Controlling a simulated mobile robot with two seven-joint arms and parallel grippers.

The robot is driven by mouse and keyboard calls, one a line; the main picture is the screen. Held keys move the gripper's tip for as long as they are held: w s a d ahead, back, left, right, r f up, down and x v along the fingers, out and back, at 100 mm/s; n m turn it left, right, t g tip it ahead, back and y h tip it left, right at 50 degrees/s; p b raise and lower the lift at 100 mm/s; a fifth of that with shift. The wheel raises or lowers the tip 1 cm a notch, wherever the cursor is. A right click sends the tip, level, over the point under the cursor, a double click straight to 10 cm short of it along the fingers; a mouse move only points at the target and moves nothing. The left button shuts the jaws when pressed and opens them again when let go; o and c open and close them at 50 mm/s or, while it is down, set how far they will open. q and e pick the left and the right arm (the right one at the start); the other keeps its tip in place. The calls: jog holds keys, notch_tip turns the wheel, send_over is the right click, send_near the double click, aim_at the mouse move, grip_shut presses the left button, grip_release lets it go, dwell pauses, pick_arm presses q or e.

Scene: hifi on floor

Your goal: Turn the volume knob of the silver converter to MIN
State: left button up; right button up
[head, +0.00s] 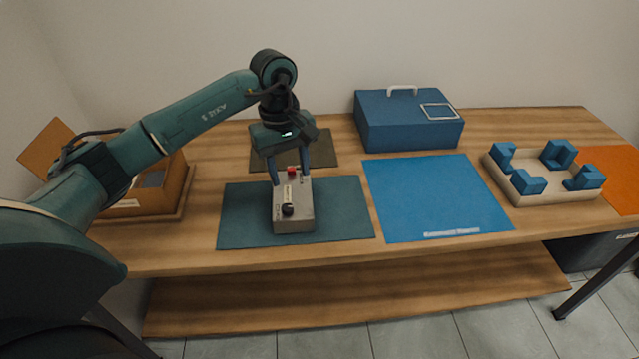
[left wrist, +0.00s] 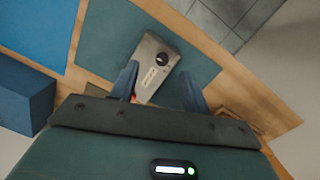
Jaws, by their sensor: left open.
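The silver converter (head: 293,213) is a small grey box on the dark teal mat (head: 345,200). Its black knob (head: 288,210) is at the near end of its top and a red button (head: 292,170) is at the far end. A pale label lies between them. My left gripper (head: 290,182) is open, pointing down over the far end of the converter. In the left wrist view the converter (left wrist: 154,75) lies between and beyond the fingers, with the knob (left wrist: 163,58) clear of them. I cannot tell whether the fingers touch the box. The knob's setting is too small to read.
A blue mat (head: 430,195) lies right of the teal mat. A blue case (head: 408,125) with a handle stands behind it. A tray (head: 550,192) with blue corner blocks is at the right.

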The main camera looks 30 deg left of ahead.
aim_at(287, 207)
pick_arm(q)
jog(key=shift+y, duration=0.5)
jog(key=f, duration=0.3)
jog(key=a+f+p, duration=0.1)
jog(key=f, duration=0.3)
jog(key=w+a+f+p, duration=0.1)
jog(key=f, duration=0.3)
jog(key=shift+f, duration=0.2)
jog(key=shift+c, duration=0.5)
jog(key=c, duration=0.9)
